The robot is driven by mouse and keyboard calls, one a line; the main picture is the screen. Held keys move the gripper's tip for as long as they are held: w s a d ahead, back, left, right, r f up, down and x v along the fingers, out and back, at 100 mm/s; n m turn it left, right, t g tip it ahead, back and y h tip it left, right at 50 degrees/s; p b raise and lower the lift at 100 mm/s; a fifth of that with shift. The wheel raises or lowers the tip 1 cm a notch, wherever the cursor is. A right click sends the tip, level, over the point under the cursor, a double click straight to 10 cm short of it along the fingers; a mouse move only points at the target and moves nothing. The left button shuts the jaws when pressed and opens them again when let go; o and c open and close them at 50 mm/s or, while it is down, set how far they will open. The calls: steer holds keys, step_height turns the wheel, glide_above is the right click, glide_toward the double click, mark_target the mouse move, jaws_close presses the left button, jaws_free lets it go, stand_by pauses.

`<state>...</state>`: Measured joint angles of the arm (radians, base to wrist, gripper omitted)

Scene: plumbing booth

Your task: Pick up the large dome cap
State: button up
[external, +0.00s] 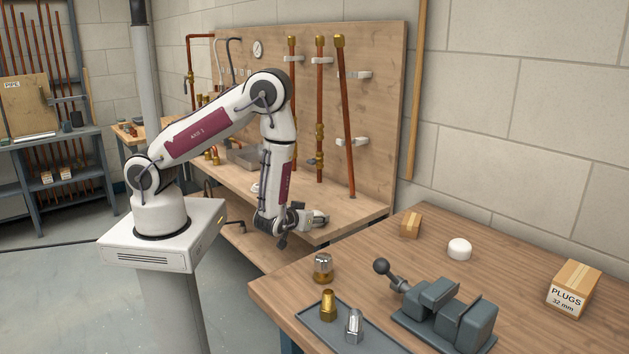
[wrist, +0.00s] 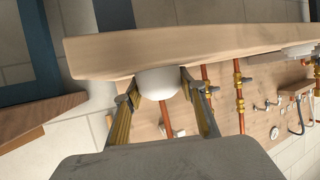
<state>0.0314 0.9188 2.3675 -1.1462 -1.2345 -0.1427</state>
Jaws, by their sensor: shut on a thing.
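A white, smooth dome cap (wrist: 158,82) sits between the two fingers of my gripper (wrist: 157,92) in the wrist view. The fingers are shut on its sides, and its rounded face shows. In the external view my gripper (external: 312,220) is by the front edge of the wooden pegboard bench, where the cap is hard to make out. Another white dome-shaped cap (external: 459,249) stands on the brown table at the right, apart from my gripper.
The bench edge (wrist: 190,45) lies close beyond the held cap. Copper pipes (external: 319,110) stand against the board. The right table holds a vise (external: 440,312), a grey tray (external: 312,318) with fittings, a small carton (external: 410,223) and a plugs box (external: 574,288).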

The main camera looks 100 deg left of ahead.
steer(key=shift+r, duration=0.2)
steer(key=shift+r, duration=4.8)
